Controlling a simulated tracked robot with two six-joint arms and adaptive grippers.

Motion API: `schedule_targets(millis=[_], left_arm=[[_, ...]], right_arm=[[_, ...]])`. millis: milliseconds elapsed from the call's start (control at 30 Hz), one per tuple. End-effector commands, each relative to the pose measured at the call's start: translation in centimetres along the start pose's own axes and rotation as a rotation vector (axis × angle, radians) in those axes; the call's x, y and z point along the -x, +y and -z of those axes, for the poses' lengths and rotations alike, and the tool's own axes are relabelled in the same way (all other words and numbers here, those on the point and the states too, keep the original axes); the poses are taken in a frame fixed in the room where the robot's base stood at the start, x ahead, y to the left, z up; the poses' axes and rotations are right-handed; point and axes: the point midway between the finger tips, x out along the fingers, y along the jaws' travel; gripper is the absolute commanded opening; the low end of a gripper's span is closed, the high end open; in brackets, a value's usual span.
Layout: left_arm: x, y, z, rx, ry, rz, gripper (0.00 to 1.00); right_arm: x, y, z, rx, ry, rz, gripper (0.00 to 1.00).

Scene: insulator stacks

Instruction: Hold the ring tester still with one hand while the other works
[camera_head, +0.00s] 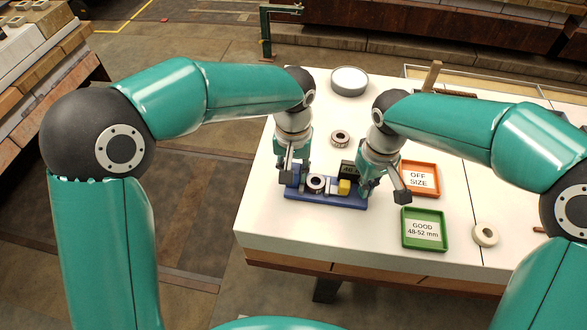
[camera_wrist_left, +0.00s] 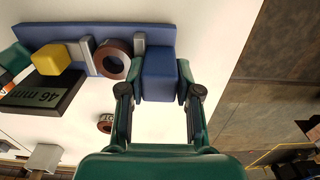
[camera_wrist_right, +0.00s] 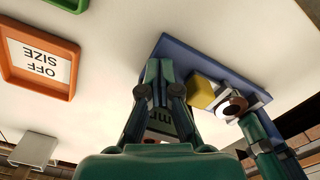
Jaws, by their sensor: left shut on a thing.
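The ring tester has a blue base (camera_head: 326,199), a yellow block (camera_head: 344,187) and a dark display that reads 46 mm in the left wrist view (camera_wrist_left: 42,96). A dark ring (camera_wrist_left: 113,58) with a copper-brown outer band sits between its grey jaws; it also shows in the head view (camera_head: 316,184). My left gripper (camera_wrist_left: 160,90) is shut on the blue block (camera_wrist_left: 159,76) at the tester's left end. My right gripper (camera_wrist_right: 165,72) has its fingers together and empty, beside the tester's right end, close to the yellow block; part of the display is hidden behind it.
An orange OFF SIZE tray (camera_head: 404,189) and a green GOOD 48-52 mm tray (camera_head: 424,247) stand right of the tester. A loose dark ring (camera_head: 341,138) lies behind it. A pale ring (camera_head: 485,235) lies at the right. A round dish (camera_head: 349,82) stands at the back.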

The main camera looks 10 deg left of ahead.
Motion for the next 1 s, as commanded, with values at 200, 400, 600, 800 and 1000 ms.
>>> schedule_targets(millis=[200,400,600,800,1000], left_arm=[[0.1,0.0,0.1,0.001,0.003,-0.001,0.0],[0.1,0.0,0.1,0.001,0.003,-0.001,0.0],[0.1,0.0,0.1,0.001,0.003,-0.001,0.0],[0.1,0.0,0.1,0.001,0.003,-0.001,0.0],[0.1,0.0,0.1,0.001,0.002,-0.001,0.0]], right_arm=[[1.7,0.0,0.1,0.001,0.002,-0.001,0.0],[3.4,0.0,0.1,0.0,0.003,-0.001,0.0],[4.9,0.0,0.1,0.0,0.002,0.0,0.0],[6.4,0.0,0.1,0.001,0.002,-0.001,0.0],[6.8,0.0,0.0,0.001,0.0,0.0,0.0]])
